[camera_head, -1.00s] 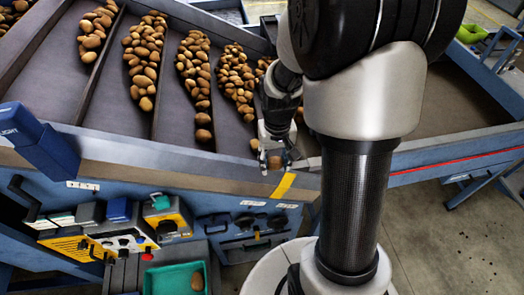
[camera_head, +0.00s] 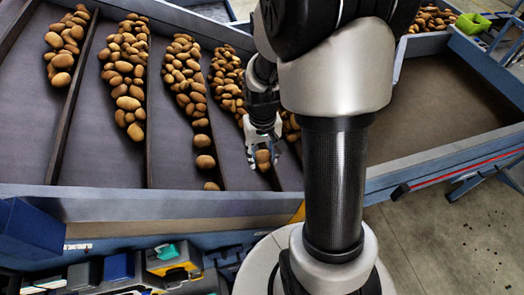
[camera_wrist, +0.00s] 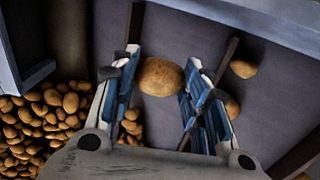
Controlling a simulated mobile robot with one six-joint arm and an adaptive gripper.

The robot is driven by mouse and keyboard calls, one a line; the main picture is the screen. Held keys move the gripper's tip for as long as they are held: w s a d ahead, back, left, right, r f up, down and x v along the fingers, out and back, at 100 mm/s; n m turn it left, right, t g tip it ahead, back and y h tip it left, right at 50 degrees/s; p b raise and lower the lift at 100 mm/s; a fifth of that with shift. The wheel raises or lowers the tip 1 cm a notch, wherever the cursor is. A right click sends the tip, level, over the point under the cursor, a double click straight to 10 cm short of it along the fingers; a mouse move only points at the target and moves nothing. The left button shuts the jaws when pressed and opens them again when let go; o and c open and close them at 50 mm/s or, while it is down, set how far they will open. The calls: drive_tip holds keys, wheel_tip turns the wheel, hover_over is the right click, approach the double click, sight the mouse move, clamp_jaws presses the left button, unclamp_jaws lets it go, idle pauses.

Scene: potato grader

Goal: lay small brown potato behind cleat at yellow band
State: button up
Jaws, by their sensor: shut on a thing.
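My gripper (camera_head: 263,164) is shut on a small brown potato (camera_head: 263,156) over the sloped dark deck (camera_head: 110,165). In the wrist view the potato (camera_wrist: 160,77) sits between the two blue-faced fingers (camera_wrist: 160,95), near their tips. The deck has dark raised cleats (camera_head: 149,150) running down it. One cleat (camera_wrist: 228,55) shows beyond the right finger in the wrist view. The yellow band (camera_head: 298,213) is on the front edge, below and right of my gripper, and partly hidden by my arm. Whether the potato touches the deck, I cannot tell.
Piles of potatoes (camera_head: 127,75) lie in rows between the cleats. Two loose potatoes (camera_head: 205,162) lie left of my gripper. The front rim (camera_head: 130,208) bounds the deck. Equipment and a yellow box (camera_head: 175,258) sit below it. A brown bin floor (camera_head: 470,95) is at right.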

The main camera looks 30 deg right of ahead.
wheel_tip(320, 180, down, 18)
drive_tip(key=b, duration=1.4)
drive_tip(key=shift+f, duration=0.25)
drive_tip(key=o, duration=1.1)
drive_tip(key=s+a+r+n+t, duration=0.1)
drive_tip(key=s+a+r, duration=0.15)
drive_tip(key=r, duration=0.75)
drive_tip(key=s+a+r+t, duration=0.1)
drive_tip(key=a+r, duration=0.2)
drive_tip(key=r, duration=0.8)
drive_tip(key=s+a+r+n+t, duration=0.2)
drive_tip(key=s+a+r+t, duration=0.3)
drive_tip(key=s, duration=0.3)
drive_tip(key=f+b, duration=0.1)
drive_tip(key=s+f+g+b, duration=0.1)
drive_tip(key=f, duration=0.1)
drive_tip(key=f+g+b, duration=0.1)
drive_tip(key=f+b, duration=0.1)
drive_tip(key=shift+s, duration=0.4)
